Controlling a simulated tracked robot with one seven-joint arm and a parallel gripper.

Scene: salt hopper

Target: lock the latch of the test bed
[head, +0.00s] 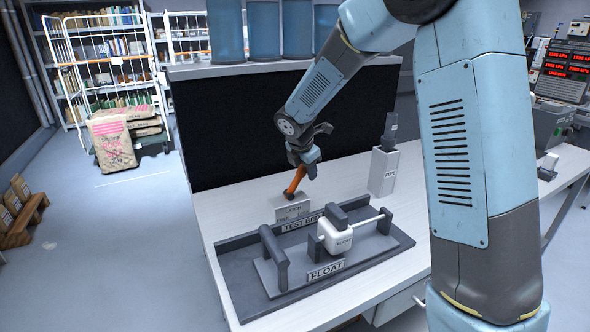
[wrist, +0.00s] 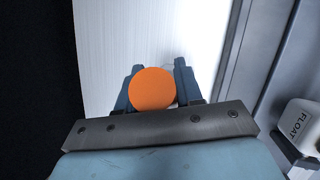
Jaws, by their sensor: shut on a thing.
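The test bed (head: 234,264) is a dark grey tray on the white bench, with a "TEST BED" label at its back edge. The latch is an orange lever (head: 295,181) standing tilted on a grey block (head: 292,210) marked "LATCH" behind the tray. My gripper (head: 306,166) is shut on the upper end of the lever. In the wrist view the round orange lever end (wrist: 153,89) sits between the two blue-grey fingers (wrist: 154,88). A white float (head: 335,237) with a "FLOAT" label sits on the bed; it also shows in the wrist view (wrist: 296,126).
A grey post (head: 383,171) stands on the bench right of my gripper. A black panel (head: 235,130) rises behind the bench, with blue cylinders (head: 263,30) above it. The bench (head: 221,214) is bare left of the latch block.

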